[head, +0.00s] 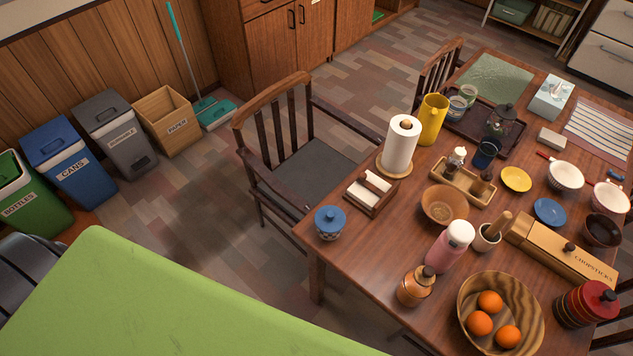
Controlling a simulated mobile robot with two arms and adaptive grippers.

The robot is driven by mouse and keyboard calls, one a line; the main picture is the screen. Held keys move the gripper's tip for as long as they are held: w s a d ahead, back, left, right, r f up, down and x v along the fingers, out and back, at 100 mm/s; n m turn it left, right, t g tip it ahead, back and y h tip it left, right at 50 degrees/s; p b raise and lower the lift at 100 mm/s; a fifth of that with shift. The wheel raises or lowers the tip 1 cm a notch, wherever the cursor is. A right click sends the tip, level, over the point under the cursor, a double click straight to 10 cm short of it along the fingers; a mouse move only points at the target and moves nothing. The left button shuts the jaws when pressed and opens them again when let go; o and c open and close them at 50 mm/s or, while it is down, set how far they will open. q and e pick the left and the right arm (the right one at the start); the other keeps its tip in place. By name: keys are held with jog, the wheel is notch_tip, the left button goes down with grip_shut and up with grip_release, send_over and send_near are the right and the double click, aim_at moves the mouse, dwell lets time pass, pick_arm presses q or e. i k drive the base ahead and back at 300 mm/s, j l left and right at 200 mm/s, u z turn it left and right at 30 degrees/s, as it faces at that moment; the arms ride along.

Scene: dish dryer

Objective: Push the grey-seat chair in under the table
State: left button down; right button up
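The grey-seat chair (311,168) has a dark wooden slatted back, two armrests and a flat dark grey seat. It stands upright at the left side of the wooden table (390,250) in the head view, its back on the side away from the table. The back and most of the seat are outside the tabletop. The armrest ends come close to the table edge; I cannot tell whether they touch it. The far legs are mostly hidden. Neither of my grippers is in view.
Floor (190,235) is clear left of the chair. A green surface (170,300) fills the bottom left. Several bins (118,140), a dustpan (214,113) and broom line the wall. Another chair (437,75) stands farther back. A blue-lidded jar (330,223) sits near the table corner.

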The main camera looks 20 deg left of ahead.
aim_at(291, 190)
jog(key=j+z, duration=0.2)
jog(key=z, duration=0.3)
jog(key=j+z, duration=0.25)
jog(key=z, duration=0.2)
jog(key=j+z, duration=0.15)
jog(key=j, duration=0.25)
jog(key=k+j+z, duration=0.15)
jog(key=j, duration=0.25)
jog(key=j+z, duration=0.1)
jog(key=j, duration=0.35)
jog(key=k+j+z, duration=0.15)
jog(key=j, duration=0.2)
jog(key=j+z, duration=0.15)
jog(key=j, duration=0.25)
jog(key=k+j+z, duration=0.15)
jog(key=j, duration=0.25)
